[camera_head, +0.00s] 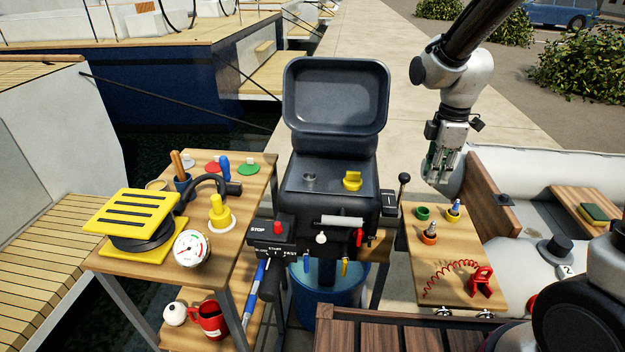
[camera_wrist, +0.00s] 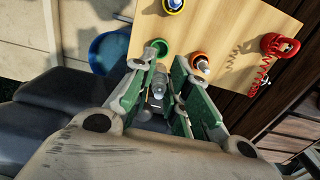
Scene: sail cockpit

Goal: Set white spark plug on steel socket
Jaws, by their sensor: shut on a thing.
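My gripper (camera_head: 437,177) hangs in the air above and behind the right-hand table, pointing down. In the wrist view my gripper (camera_wrist: 160,85) is shut on a small pale plug, which I take to be the white spark plug (camera_wrist: 158,84); its lower part is hard to make out. The steel socket (camera_head: 310,180) looks like a short grey cylinder standing on the flat top of the dark engine, left of the yellow knob. It is well to the left of my gripper, and nothing shows on it.
The right-hand table (camera_head: 410,275) bears a green cup (camera_head: 422,213) that looks empty, an orange cup (camera_head: 429,236) and a yellow cup (camera_head: 453,215) with plugs, and a red coiled cord (camera_head: 450,278). The engine's raised lid (camera_head: 335,95), yellow knob (camera_head: 352,181) and lever (camera_head: 403,180) stand near the socket.

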